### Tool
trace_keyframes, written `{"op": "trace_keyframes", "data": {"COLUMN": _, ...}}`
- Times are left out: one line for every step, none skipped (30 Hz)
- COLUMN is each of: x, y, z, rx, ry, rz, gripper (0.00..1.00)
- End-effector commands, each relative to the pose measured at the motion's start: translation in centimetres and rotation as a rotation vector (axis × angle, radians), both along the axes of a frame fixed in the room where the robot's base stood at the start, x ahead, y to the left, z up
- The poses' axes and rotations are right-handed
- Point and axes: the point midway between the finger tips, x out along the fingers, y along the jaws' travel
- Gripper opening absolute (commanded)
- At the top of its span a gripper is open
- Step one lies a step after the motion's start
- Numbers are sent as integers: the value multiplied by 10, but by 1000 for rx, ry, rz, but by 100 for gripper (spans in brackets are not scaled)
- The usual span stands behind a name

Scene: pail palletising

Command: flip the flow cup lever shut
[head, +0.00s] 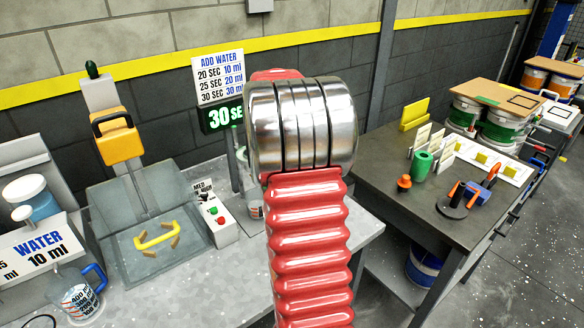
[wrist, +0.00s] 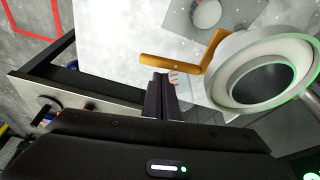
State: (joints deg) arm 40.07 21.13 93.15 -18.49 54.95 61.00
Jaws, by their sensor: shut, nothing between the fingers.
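In the wrist view the flow cup (wrist: 222,82) is a pale round cup with a wide rim and dark inside, at the right. The flow cup lever (wrist: 172,61) is a bent orange-gold bar. It reaches left from beside the cup, with an upturned part against the rim. My gripper (wrist: 160,78) has its dark fingers shut and empty. Their tips appear just below the lever's long part in the picture; I cannot tell if they touch it. In the head view my red arm hides the cup, the lever and the gripper.
A dark table (head: 385,180) with tools stands right.

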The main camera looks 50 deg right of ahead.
Motion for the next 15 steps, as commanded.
{"op": "trace_keyframes", "data": {"x": 1, "y": -1, "z": 0, "rx": 0, "ry": 0, "rz": 0, "gripper": 0}}
{"op": "trace_keyframes", "data": {"x": 1, "y": -1, "z": 0, "rx": 0, "ry": 0, "rz": 0, "gripper": 0}}
{"op": "trace_keyframes", "data": {"x": 1, "y": -1, "z": 0, "rx": 0, "ry": 0, "rz": 0, "gripper": 0}}
{"op": "trace_keyframes", "data": {"x": 1, "y": -1, "z": 0, "rx": 0, "ry": 0, "rz": -1, "gripper": 0}}
{"op": "trace_keyframes", "data": {"x": 1, "y": -1, "z": 0, "rx": 0, "ry": 0, "rz": -1, "gripper": 0}}
{"op": "trace_keyframes", "data": {"x": 1, "y": -1, "z": 0, "rx": 0, "ry": 0, "rz": -1, "gripper": 0}}
{"op": "trace_keyframes", "data": {"x": 1, "y": -1, "z": 0, "rx": 0, "ry": 0, "rz": -1, "gripper": 0}}
{"op": "trace_keyframes", "data": {"x": 1, "y": -2, "z": 0, "rx": 0, "ry": 0, "rz": -1, "gripper": 0}}
{"op": "trace_keyframes", "data": {"x": 1, "y": -2, "z": 0, "rx": 0, "ry": 0, "rz": -1, "gripper": 0}}
{"op": "trace_keyframes", "data": {"x": 0, "y": -2, "z": 0, "rx": 0, "ry": 0, "rz": -1, "gripper": 0}}
{"op": "trace_keyframes", "data": {"x": 0, "y": -2, "z": 0, "rx": 0, "ry": 0, "rz": -1, "gripper": 0}}
{"op": "trace_keyframes", "data": {"x": 1, "y": -2, "z": 0, "rx": 0, "ry": 0, "rz": -1, "gripper": 0}}
{"op": "trace_keyframes", "data": {"x": 1, "y": -3, "z": 0, "rx": 0, "ry": 0, "rz": -1, "gripper": 0}}
{"op": "trace_keyframes", "data": {"x": 1, "y": -4, "z": 0, "rx": 0, "ry": 0, "rz": -1, "gripper": 0}}
{"op": "trace_keyframes", "data": {"x": 1, "y": -5, "z": 0, "rx": 0, "ry": 0, "rz": -1, "gripper": 0}}
